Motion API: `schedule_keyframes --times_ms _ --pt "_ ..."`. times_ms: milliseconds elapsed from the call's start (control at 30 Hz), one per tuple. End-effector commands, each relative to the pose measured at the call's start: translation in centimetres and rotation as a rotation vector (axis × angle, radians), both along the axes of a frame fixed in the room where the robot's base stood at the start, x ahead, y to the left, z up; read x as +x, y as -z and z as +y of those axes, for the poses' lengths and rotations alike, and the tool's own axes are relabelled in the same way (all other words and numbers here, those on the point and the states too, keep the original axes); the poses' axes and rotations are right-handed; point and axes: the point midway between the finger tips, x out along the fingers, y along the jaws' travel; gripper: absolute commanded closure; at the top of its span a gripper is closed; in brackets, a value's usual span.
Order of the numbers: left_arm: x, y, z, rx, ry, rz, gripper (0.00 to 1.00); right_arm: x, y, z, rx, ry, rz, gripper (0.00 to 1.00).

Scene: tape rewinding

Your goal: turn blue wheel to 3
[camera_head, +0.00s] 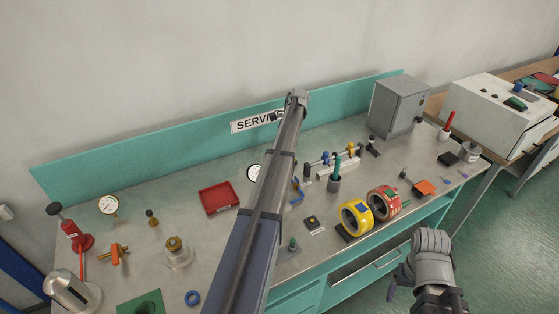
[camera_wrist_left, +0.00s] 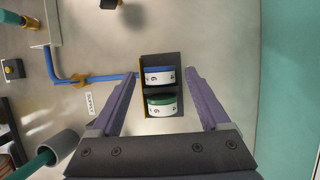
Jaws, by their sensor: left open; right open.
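The blue wheel (camera_wrist_left: 158,77) sits in the upper slot of a dark housing (camera_wrist_left: 176,90) in the left wrist view. Its white band carries dark, sideways digits, too small to read surely. A green wheel (camera_wrist_left: 161,105) sits just below it. My left gripper (camera_wrist_left: 163,73) is open, one finger on each side of the housing, apart from it in the picture. In the head view my left arm hides the wheels and its own fingers. My right gripper (camera_head: 392,290) hangs in front of the bench's front edge; only part of a purple finger shows.
In the left wrist view, a blue tube (camera_wrist_left: 95,77) meets the housing from the left. In the head view, yellow tape (camera_head: 356,217) and red tape (camera_head: 384,201) stand near the bench's front edge. A grey box (camera_head: 396,105) stands at the back right.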

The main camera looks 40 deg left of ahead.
Motion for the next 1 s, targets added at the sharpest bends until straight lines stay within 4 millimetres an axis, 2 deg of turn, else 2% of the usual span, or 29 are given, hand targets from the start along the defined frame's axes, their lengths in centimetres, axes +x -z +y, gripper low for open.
schedule_keyframes --times_ms 33,100,400,1000 --pt "-0.25 0.84 0.06 0.0 0.0 0.0 0.2 0.0 0.84 0.0 0.0 0.0 0.0 0.19" --pt "-0.38 1.06 0.12 0.0 0.0 0.0 0.2 0.0 1.06 0.0 0.0 0.0 0.0 0.19" --pt "-0.41 0.97 0.15 0.0 0.0 0.0 0.22 0.0 0.97 0.0 0.0 0.0 0.0 0.19" --pt "-0.38 0.98 0.14 0.0 0.0 0.0 0.89 0.0 0.97 0.0 0.0 0.0 0.0 0.19"
